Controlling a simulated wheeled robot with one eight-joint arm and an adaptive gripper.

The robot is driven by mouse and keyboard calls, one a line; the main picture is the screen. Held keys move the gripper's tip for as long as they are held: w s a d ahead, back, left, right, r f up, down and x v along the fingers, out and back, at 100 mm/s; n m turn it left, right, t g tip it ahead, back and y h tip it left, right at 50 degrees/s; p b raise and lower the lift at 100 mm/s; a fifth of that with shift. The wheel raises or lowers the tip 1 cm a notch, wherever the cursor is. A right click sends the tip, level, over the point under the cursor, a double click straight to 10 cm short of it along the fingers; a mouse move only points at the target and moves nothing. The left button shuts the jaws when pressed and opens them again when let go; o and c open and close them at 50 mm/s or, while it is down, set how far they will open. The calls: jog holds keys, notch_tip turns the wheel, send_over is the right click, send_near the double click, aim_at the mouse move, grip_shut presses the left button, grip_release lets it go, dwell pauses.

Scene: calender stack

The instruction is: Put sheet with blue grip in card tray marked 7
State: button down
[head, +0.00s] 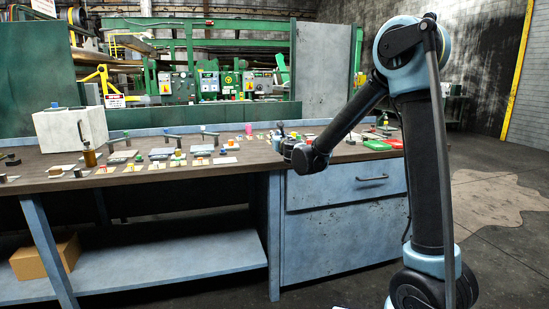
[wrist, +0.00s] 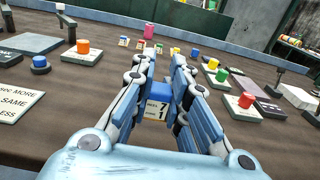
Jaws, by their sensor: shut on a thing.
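My gripper (wrist: 163,60) is shut on a blue grip (wrist: 160,88), which shows between its fingers in the wrist view. A small pale card (wrist: 156,108) with a yellow band and the digits 7 and 1 shows just below the blue grip. I cannot tell whether this card is part of the held thing or lies beyond it. In the head view my gripper (head: 283,141) is low over the right part of the bench top; the held thing is too small to tell there. The sheet itself is mostly hidden by the fingers, and I cannot make out the card tray marked 7.
On the bench (head: 120,181), an orange-knobbed plate (wrist: 80,57) and a dark disc with a blue knob (wrist: 40,64) stand left. A red-knobbed plate (wrist: 243,110) stands close on the right. A printed card (wrist: 14,102) lies left. A pink cylinder (wrist: 148,31) stands behind.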

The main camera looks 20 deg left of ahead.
aim_at(274, 159)
jog(key=f, duration=0.3)
jog(key=shift+s+a+f, duration=0.15)
jog(key=shift+a+f, duration=0.2)
jog(key=shift+a, duration=0.05)
jog(key=shift+f, duration=1.95)
jog(key=c, duration=1.5)
grip_release()
jog(key=shift+c, duration=0.2)
